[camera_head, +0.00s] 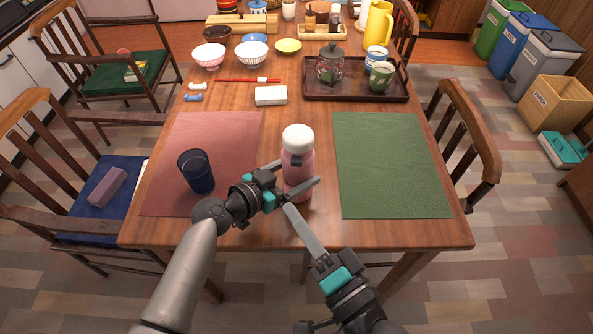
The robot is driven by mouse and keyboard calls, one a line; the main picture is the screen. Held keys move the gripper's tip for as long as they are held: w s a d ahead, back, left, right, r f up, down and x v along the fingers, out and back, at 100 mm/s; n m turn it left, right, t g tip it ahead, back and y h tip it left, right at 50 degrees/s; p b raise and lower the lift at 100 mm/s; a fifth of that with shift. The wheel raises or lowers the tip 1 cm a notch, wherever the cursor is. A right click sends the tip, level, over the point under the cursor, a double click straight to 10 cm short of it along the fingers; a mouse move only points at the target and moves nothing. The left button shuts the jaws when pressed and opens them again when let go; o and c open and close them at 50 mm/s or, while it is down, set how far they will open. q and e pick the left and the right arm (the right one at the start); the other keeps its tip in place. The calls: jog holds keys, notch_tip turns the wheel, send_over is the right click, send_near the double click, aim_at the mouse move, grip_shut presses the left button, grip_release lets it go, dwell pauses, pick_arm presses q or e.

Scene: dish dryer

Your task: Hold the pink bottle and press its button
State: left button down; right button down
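The pink bottle (299,168) with a white rounded cap stands upright at the near middle of the table. A small dark patch, perhaps its button (296,160), is on its front just below the cap. My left gripper (299,175) reaches in from the left, with one finger passing behind the bottle and the other across its front; it appears shut on the bottle. My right gripper (288,208) comes up from the bottom, its fingers together as one bar. Its tips are near the bottle's lower front, below the dark patch; contact cannot be told.
A dark blue cup (196,171) stands on the pink mat (222,130) left of the bottle. The green mat (390,165) at right is bare.

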aim_at(297, 161)
jog(key=w+f+n+g+y, duration=0.1)
jog(key=w+n+g, duration=0.2)
jog(key=w+n, duration=0.5)
jog(key=shift+w+d, duration=0.3)
jog(key=shift+w, duration=0.05)
jog(key=shift+w, duration=0.15)
dwell(2.1)
